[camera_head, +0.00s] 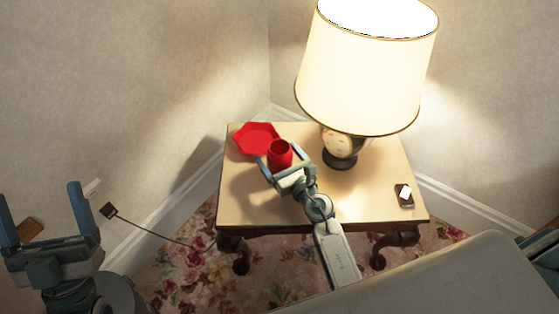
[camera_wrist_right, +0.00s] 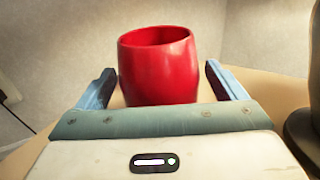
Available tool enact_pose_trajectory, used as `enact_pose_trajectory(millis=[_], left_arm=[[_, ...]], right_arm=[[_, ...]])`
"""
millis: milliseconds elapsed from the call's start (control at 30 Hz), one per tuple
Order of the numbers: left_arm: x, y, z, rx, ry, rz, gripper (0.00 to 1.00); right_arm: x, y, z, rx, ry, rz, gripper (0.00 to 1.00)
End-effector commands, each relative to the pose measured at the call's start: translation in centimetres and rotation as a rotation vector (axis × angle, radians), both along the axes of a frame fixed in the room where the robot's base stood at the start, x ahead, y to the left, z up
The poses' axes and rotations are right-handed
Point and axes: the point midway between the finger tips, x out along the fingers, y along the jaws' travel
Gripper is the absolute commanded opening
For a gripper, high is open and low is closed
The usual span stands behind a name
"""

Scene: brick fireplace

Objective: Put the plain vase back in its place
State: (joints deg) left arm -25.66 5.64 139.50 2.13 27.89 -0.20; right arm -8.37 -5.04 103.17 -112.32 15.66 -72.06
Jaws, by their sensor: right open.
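A plain red vase (camera_head: 280,154) stands upright on the small wooden side table (camera_head: 260,208), just in front of a red plate. In the right wrist view the vase (camera_wrist_right: 158,68) sits between the two blue fingers of my right gripper (camera_wrist_right: 160,85), with a gap visible on each side. My right gripper (camera_head: 280,164) is open around the vase in the head view. My left gripper (camera_head: 42,215) is open and empty at the lower left, away from the table.
A red angular plate (camera_head: 256,138) lies at the table's back left. A lit lamp (camera_head: 365,70) stands to the right of the vase. A small dark item (camera_head: 404,194) lies at the table's right. The table's front middle is clear.

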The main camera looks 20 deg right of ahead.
Motion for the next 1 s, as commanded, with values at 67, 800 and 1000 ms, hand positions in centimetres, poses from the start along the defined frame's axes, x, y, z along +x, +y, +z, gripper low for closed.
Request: enact_pose_trajectory(millis=[67, 800, 1000], left_arm=[[0.0, 0.0, 0.0, 0.000, 0.000, 0.000, 0.87], [0.7, 0.1, -0.7, -0.007, 0.068, 0.001, 0.87], [2.1, 0.2, -3.1, -0.018, 0.242, 0.001, 0.87]], right_arm=[[0.0, 0.0, 0.0, 0.000, 0.000, 0.000, 0.82], [0.0, 0.0, 0.5, 0.000, -0.002, 0.000, 0.31], [0.0, 0.0, 1.3, 0.000, -0.002, 0.000, 0.31]])
